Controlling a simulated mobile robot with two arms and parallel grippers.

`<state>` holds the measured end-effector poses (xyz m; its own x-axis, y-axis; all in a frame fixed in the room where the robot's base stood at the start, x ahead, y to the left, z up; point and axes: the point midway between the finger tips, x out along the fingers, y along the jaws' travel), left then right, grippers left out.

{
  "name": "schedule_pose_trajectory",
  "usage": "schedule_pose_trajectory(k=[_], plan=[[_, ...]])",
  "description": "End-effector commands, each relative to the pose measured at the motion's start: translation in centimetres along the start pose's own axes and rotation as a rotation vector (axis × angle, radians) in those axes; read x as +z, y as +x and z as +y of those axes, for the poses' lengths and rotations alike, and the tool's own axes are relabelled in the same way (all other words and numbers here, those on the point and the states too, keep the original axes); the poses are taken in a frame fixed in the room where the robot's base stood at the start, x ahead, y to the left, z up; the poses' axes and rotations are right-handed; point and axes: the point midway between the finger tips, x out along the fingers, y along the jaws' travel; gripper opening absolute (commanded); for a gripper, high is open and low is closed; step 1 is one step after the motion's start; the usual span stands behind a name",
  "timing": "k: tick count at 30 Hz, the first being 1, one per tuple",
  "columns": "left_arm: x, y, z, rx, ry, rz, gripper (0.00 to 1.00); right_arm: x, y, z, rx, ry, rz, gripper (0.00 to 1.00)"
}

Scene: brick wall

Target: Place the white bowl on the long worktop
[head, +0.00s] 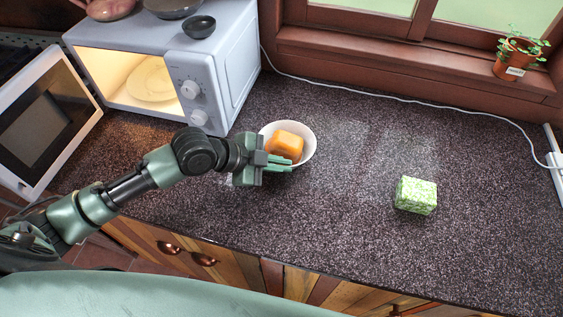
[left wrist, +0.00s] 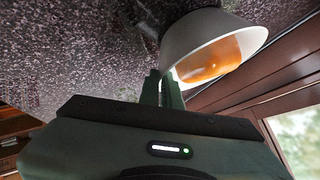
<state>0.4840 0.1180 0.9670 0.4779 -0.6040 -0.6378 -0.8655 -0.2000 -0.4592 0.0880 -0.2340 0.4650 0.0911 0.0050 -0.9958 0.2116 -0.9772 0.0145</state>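The white bowl (head: 308,135) is upright on the long worktop (head: 340,215), right of the microwave, with an orange block-like item (head: 286,145) inside. My left gripper (head: 279,163) is at the bowl's near-left rim, its fingers close together and seemingly shut on it. In the left wrist view the fingertips (left wrist: 163,85) meet the edge of the bowl (left wrist: 187,42), and the orange item (left wrist: 212,62) shows inside. The fingers hide part of the rim. Any gap under the bowl is too small to tell. My right gripper is not in view.
A green-white patterned block (head: 416,195) lies right. A potted plant (head: 510,60) is on the windowsill. The worktop between bowl and block is clear.

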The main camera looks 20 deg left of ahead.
Motion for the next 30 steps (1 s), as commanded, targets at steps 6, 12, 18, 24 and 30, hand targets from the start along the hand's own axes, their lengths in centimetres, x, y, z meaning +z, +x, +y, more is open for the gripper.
schedule_pose_trajectory(k=[6,12,18,24,30], plan=[[-0.1,0.0,-0.2,-0.005,0.003,0.004,0.00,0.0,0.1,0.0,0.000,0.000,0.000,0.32],[0.1,0.1,0.0,0.000,0.000,0.000,0.26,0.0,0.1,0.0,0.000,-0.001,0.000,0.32],[0.0,0.1,0.0,0.000,0.000,0.001,0.26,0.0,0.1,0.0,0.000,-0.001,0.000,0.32],[0.2,-1.3,-0.1,-0.002,0.002,-0.002,0.26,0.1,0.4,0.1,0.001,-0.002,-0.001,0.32],[0.3,-5.2,0.0,-0.002,0.004,-0.004,0.26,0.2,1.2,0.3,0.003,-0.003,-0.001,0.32]])
